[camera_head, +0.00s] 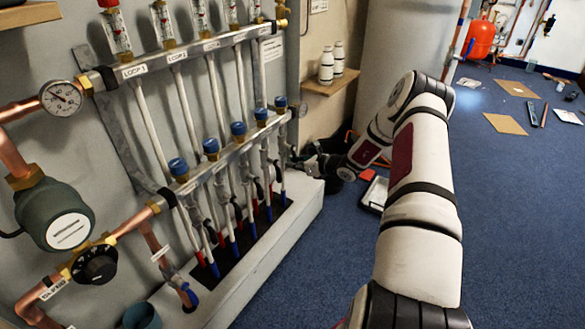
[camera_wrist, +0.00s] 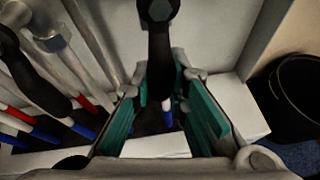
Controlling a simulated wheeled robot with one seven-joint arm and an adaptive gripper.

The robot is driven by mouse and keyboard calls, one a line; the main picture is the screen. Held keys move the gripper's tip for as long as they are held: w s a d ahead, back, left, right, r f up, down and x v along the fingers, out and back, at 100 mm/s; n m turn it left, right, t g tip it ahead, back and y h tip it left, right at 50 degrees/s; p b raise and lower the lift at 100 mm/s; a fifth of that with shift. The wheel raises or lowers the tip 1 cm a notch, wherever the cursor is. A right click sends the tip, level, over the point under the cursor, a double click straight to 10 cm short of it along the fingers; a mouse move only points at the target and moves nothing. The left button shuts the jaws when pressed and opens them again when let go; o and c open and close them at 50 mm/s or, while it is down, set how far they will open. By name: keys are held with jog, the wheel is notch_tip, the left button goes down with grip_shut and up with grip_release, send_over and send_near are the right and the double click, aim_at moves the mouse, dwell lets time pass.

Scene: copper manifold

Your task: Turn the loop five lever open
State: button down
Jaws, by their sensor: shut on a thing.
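The copper manifold has two silver bars with blue-capped valves along the lower bar (camera_head: 235,158). The loop five lever (camera_wrist: 159,62) is black and stands between my gripper's teal-padded fingers in the wrist view. My gripper (camera_wrist: 162,88) is shut on this lever, with a pad on each side of it. In the head view my gripper (camera_head: 300,163) is at the right end of the lower bar, small and dark, and the lever there is hard to make out. Another black lever (camera_wrist: 30,72) is to the left in the wrist view.
Red and blue pipe sleeves (camera_wrist: 52,130) stand close on the left in the wrist view. A white ledge (camera_head: 270,255) runs below the manifold. A black bucket (camera_wrist: 297,88) is at the right. A shelf with white bottles (camera_head: 326,66) is behind.

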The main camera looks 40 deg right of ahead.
jog(key=shift+w+d+n+h+b, duration=0.1)
jog(key=shift+d+n+h+b, duration=0.2)
jog(key=shift+n, duration=0.1)
dwell(0.3)
jog(key=c, duration=1.6)
grip_release()
jog(key=shift+o, duration=0.2)
jog(key=v, duration=1.2)
jog(key=shift+f, duration=0.1)
